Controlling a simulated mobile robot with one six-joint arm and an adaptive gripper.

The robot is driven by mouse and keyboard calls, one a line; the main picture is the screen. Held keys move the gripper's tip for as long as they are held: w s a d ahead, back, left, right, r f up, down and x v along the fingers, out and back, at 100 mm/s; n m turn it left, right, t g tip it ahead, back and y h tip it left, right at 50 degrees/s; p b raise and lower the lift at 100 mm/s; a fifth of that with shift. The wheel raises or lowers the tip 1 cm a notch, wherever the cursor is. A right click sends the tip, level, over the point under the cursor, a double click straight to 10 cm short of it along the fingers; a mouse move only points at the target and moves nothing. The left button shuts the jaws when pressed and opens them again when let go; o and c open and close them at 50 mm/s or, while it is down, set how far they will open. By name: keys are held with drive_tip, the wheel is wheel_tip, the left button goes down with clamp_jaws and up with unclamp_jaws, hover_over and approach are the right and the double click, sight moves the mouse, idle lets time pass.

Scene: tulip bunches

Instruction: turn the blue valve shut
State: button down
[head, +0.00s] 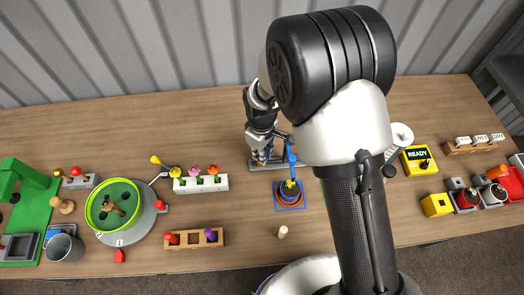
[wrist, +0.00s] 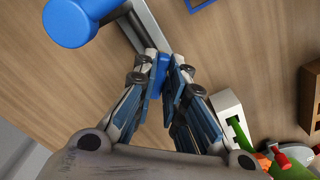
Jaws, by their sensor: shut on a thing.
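The blue valve stands at the middle of the table. In the head view, a blue upright part (head: 291,156) of it shows just right of my gripper (head: 262,155). In the wrist view, my gripper (wrist: 164,58) has its fingers closed around a blue handle (wrist: 158,76). A grey bar (wrist: 150,25) runs beyond the fingertips, and a large blue round part (wrist: 78,22) lies to the upper left. My arm covers part of the area to the right in the head view.
A potted plant on a blue-edged square (head: 289,208) sits just in front of the valve. A white block with several tulips (head: 201,184) stands to the left, beside a green round tub (head: 90,209). A yellow box marked READY (head: 418,160) is to the right.

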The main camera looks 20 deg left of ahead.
drive_tip(key=m, duration=0.4)
drive_tip(key=shift+s+m, duration=0.1)
drive_tip(key=shift+m, duration=0.2)
drive_tip(key=shift+a+m+p, duration=0.1)
drive_tip(key=shift+m+p, duration=0.2)
drive_tip(key=shift+m, duration=1.7)
drive_tip(key=c, duration=1.6)
unclamp_jaws()
drive_tip(key=shift+c, duration=0.2)
wheel_tip(320, 180, up, 12)
drive_tip(key=shift+s, duration=0.1)
